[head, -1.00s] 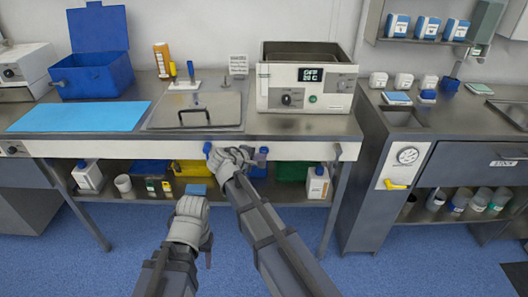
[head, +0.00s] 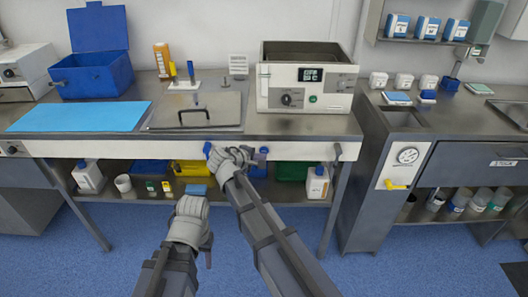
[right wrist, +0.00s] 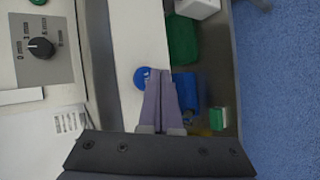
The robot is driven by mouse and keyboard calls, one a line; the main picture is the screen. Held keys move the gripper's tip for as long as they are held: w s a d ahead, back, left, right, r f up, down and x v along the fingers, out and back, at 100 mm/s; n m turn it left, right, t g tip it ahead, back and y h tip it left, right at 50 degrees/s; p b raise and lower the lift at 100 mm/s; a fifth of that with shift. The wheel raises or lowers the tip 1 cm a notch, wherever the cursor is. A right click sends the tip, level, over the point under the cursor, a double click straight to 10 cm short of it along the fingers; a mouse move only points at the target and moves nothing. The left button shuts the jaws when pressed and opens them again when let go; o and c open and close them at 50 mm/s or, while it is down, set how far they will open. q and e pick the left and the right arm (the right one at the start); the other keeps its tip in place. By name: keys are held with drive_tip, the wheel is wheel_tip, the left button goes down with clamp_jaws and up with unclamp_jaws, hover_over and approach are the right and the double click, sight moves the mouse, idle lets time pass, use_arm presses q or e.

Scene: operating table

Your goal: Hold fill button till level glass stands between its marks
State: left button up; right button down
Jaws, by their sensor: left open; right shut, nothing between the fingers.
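A round blue button (head: 207,148) sits on the pale front panel of the worktop; I take it as the fill button. It also shows in the right wrist view (right wrist: 140,77), partly behind a fingertip. My right gripper (right wrist: 160,73) is shut and empty, its tips at the button's edge; I cannot tell whether they press it. A narrow pale upright strip, apparently the level glass (head: 265,84), is on the left of the bath's front (head: 325,105). Its level and marks are too small to read. My left gripper (head: 196,205) is open, low in front of the shelf.
A metal lid (head: 205,113) with a handle and a blue mat (head: 80,116) lie on the worktop. A blue open box (head: 95,76) stands at the back left. Bins and bottles fill the lower shelf. The blue floor in front is clear.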

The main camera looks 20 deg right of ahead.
drive_tip(key=shift+w, duration=0.2)
drive_tip(key=shift+w+d, duration=0.15)
drive_tip(key=shift+w, duration=0.1)
drive_tip(key=shift+w+d, duration=0.1)
drive_tip(key=shift+w, duration=0.25)
idle(7.2)
